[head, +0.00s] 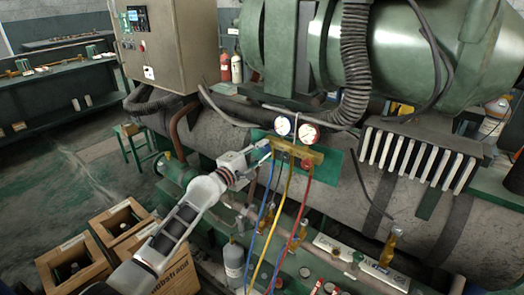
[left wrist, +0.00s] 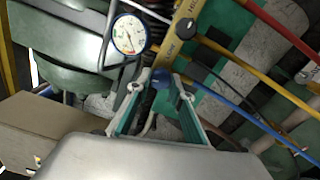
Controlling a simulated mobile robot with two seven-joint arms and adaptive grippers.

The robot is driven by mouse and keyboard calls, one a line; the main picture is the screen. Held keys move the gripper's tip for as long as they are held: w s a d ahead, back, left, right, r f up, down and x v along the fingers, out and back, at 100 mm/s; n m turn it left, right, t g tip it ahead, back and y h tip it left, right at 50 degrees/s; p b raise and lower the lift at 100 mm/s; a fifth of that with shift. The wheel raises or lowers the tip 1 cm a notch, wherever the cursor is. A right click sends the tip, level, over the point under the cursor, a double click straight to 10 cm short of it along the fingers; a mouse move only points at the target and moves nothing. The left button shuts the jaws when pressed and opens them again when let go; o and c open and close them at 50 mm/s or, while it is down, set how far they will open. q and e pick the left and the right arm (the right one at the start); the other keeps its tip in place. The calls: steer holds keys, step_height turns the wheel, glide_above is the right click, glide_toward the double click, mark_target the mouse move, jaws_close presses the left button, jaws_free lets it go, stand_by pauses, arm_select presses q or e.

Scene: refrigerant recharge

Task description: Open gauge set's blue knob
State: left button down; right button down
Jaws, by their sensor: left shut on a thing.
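The gauge set hangs on the front of the big machine, with a yellow manifold bar (head: 298,150), a left gauge (head: 282,126) and a red-rimmed right gauge (head: 308,133). My left gripper (head: 264,149) is at the left end of the bar. In the left wrist view, the blue knob (left wrist: 161,78) sits between the fingertips of my left gripper (left wrist: 160,86), which is shut on it. The blue-rimmed gauge (left wrist: 129,35) is just beyond the fingers. The red knob (head: 307,166) is at the bar's right end. My right gripper does not show.
Blue (head: 265,220), yellow (head: 271,235) and red (head: 291,240) hoses hang below the bar. A grey control cabinet (head: 170,45) stands at upper left. Wooden crates (head: 75,264) are on the floor at lower left. A black corrugated hose (head: 357,60) runs above the gauges.

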arm_select(q)
steer(key=c, duration=1.8)
jaws_free()
steer(key=v, duration=1.2)
